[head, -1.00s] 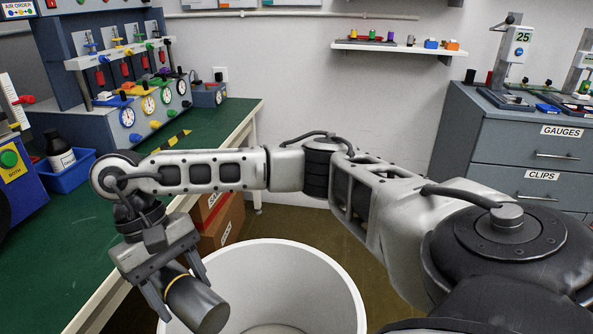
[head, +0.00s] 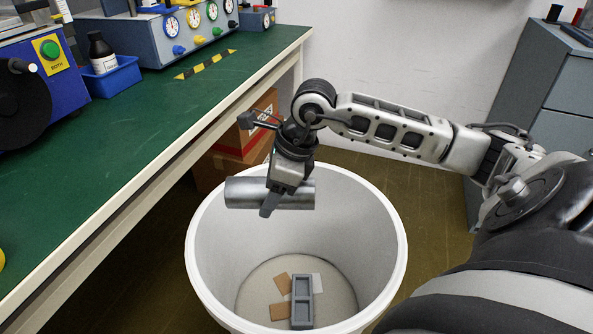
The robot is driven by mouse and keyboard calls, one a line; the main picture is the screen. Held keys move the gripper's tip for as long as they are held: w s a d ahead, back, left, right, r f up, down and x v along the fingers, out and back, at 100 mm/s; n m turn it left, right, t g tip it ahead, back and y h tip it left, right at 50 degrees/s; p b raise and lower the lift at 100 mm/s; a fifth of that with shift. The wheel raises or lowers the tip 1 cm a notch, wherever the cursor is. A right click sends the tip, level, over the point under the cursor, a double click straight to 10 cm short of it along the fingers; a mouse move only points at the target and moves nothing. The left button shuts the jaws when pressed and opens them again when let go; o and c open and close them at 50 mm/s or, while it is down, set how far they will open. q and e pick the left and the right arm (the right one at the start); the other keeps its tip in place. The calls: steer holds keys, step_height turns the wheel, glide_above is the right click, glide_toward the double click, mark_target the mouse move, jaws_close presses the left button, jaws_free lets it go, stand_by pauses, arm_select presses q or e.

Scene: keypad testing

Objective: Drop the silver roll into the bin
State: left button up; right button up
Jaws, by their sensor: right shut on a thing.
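The silver roll (head: 243,193) is a smooth metallic cylinder lying level, its long side running left to right. My right gripper (head: 270,205) is shut around the middle of the roll, pointing down, and holds it over the far left part of the bin opening. The bin (head: 396,245) is a large round white tub on the floor beside the bench. Its inside is visible below the roll. My left gripper is not in view.
Inside the bin lie a grey two-pocket block (head: 302,300) and several small tan and white pieces. The green bench (head: 130,160) with a pale edge runs along the left. Cardboard boxes (head: 240,145) stand under it. Grey drawers (head: 565,80) stand at the right.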

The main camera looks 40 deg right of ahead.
arm_select(q)
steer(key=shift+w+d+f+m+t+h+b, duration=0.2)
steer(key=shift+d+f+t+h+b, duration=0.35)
steer(key=shift+b, duration=1.5)
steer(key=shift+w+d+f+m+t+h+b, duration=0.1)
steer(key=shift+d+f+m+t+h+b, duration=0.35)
steer(key=shift+b, duration=1.6)
arm_select(e)
steer(key=d+f+m+t+h, duration=0.1)
steer(key=d+f+m+h, duration=0.3)
steer(key=d+f+m, duration=0.3)
steer(key=shift+w+f+m+h, duration=0.3)
steer(key=shift+f+m, duration=0.2)
steer(key=shift+m, duration=2.3)
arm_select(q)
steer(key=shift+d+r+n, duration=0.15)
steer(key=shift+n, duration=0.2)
arm_select(e)
steer(key=shift+s, duration=0.1)
steer(key=o, duration=1)
